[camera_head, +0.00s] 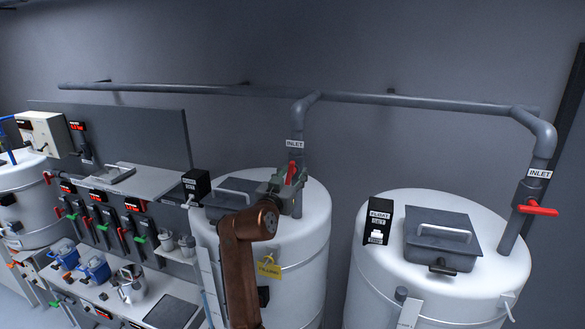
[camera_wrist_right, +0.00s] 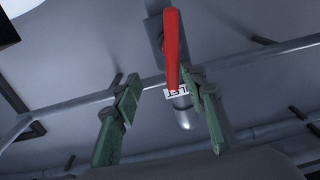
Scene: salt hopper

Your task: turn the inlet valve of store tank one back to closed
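The inlet valve of the middle white tank (camera_head: 303,262) has a red handle (camera_head: 291,172), on a grey pipe under an INLET label (camera_head: 295,143). The handle appears roughly in line with the pipe. My right gripper (camera_head: 287,180) is at this handle, partly covering the valve. In the right wrist view, the red handle (camera_wrist_right: 172,45) reaches down between the two spread green fingers of the gripper (camera_wrist_right: 166,95). It is closer to the right-hand finger; whether it touches is unclear. No tank number is readable. My left gripper is not in view.
The right white tank (camera_head: 372,285) has its own red inlet handle (camera_head: 537,209), set across its pipe. A grey overhead pipe (camera_head: 400,100) joins both inlets. A black box (camera_head: 196,185) and a yellow FILLING tag (camera_head: 269,270) are near my right arm.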

